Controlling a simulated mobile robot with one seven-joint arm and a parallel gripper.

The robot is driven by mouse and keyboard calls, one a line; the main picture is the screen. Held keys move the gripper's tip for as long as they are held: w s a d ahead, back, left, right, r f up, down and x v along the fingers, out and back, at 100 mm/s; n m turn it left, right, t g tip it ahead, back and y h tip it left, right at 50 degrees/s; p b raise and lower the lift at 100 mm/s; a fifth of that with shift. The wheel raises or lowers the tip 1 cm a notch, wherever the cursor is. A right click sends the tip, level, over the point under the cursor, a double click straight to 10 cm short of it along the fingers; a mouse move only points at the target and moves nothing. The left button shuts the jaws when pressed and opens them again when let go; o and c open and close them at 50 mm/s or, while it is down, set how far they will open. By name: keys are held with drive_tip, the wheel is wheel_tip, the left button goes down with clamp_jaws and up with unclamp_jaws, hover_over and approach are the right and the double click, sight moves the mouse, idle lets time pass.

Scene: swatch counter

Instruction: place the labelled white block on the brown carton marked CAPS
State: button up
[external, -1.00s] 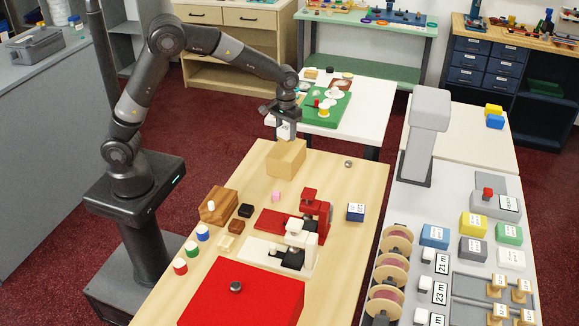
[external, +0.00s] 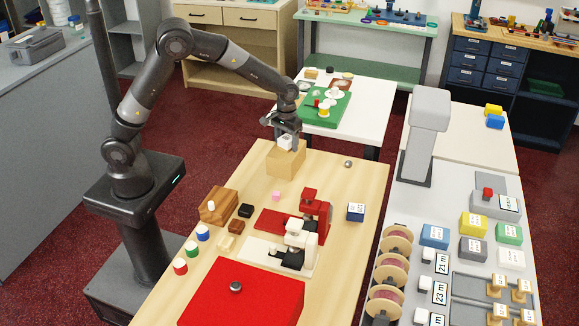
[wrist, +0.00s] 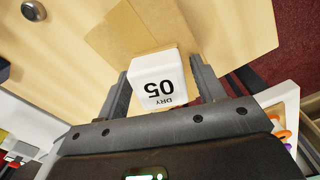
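The white block (wrist: 158,82) shows its label "DRY 05" in the wrist view, between the two fingers of my gripper (wrist: 163,85). My gripper (external: 286,140) appears shut on the block, which also shows in the external view (external: 286,143). The brown carton (external: 284,163) stands at the far end of the wooden table, directly below the block. It also shows in the wrist view (wrist: 130,30), behind the block. I cannot tell whether the block touches the carton's top. No CAPS marking is readable on the visible carton faces.
A small metal knob (external: 348,164) lies right of the carton. The wood around the carton is mostly clear.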

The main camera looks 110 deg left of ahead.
sight(286, 138)
drive_tip(key=shift+o, duration=0.4)
wheel_tip(286, 138, up, 12)
drive_tip(key=shift+r, duration=0.15)
drive_tip(key=s+d+r+m+t, duration=0.2)
drive_tip(key=s+d+r+m, duration=0.25)
drive_tip(key=d, duration=0.55)
drive_tip(key=s+d+r+m+t, duration=0.1)
drive_tip(key=s+d+r+m, duration=0.3)
drive_tip(key=d, duration=0.6)
drive_tip(key=s+d+m+t, duration=0.2)
drive_tip(key=s+d+m, duration=0.3)
drive_tip(key=s+d, duration=0.6)
drive_tip(key=s, duration=0.4)
drive_tip(key=shift+f+t, duration=0.25)
drive_tip(key=shift+t, duration=0.05)
